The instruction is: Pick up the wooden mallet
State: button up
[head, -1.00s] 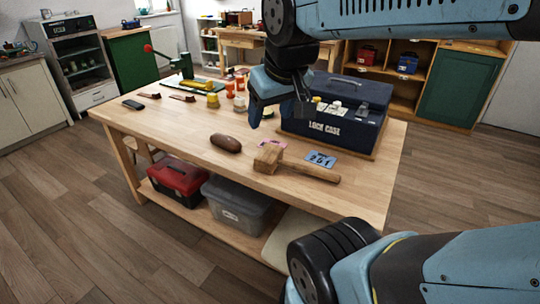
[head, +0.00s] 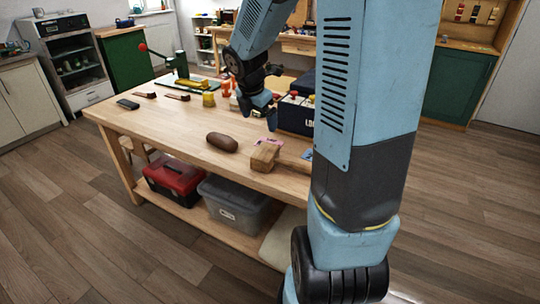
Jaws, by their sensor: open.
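The wooden mallet (head: 265,157) lies on the workbench near its front edge. Its block head shows, and part of the handle (head: 294,165) runs right until my arm hides the rest. My gripper (head: 258,115) is above the bench, behind and a little left of the mallet head in the picture, apart from it. Its jaws point downward, open and empty.
A brown oval object (head: 222,142) lies left of the mallet. A dark blue case (head: 295,115) stands behind, partly hidden by my arm. Orange and yellow items (head: 209,99) stand further back. The front left of the bench (head: 150,122) is clear.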

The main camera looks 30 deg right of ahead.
aim_at(265, 151)
jog(key=shift+w+d+f+n, duration=0.7)
jog(key=shift+w+f, duration=0.25)
jog(key=shift+f, duration=1.9)
jog(key=shift+w+d+f+n, duration=0.65)
jog(key=shift+w+d+f, duration=0.25)
jog(key=shift+f, duration=2)
jog(key=shift+w+d+f+n, duration=0.7)
jog(key=shift+w+f, duration=0.3)
jog(key=shift+f, duration=1.85)
jog(key=shift+c, duration=0.3)
jog(key=shift+s, duration=0.1)
jog(key=c, duration=1.2)
